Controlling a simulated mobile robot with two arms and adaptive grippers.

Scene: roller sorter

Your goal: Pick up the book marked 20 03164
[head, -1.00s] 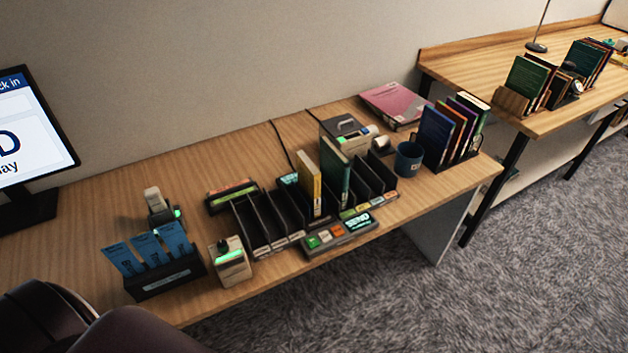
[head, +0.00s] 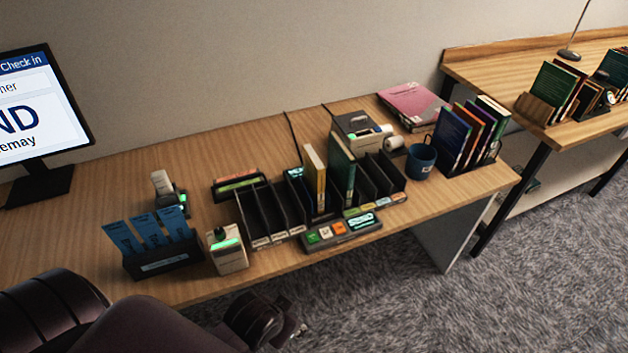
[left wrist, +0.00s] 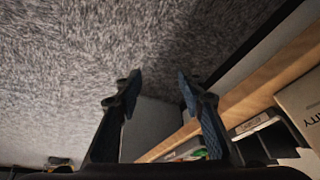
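No number 20 03164 is legible on any book. A yellow book (head: 315,178) and a green book (head: 341,165) stand upright in the black slotted sorter (head: 271,213). Several books, the front one blue (head: 450,138), stand in a rack at the desk's right end. My left gripper (left wrist: 160,82) is open and empty in the left wrist view, with carpet and the desk edge beyond its fingers. In the head view part of my left arm shows low at the left, below the desk's front edge. My right gripper is not in view.
A control panel (head: 341,232) lies before the sorter. A blue mug (head: 420,160) stands beside the book rack. A card holder (head: 163,262), a small device (head: 228,250) and a monitor (head: 40,110) are at the left. A second desk (head: 490,75) is at the right.

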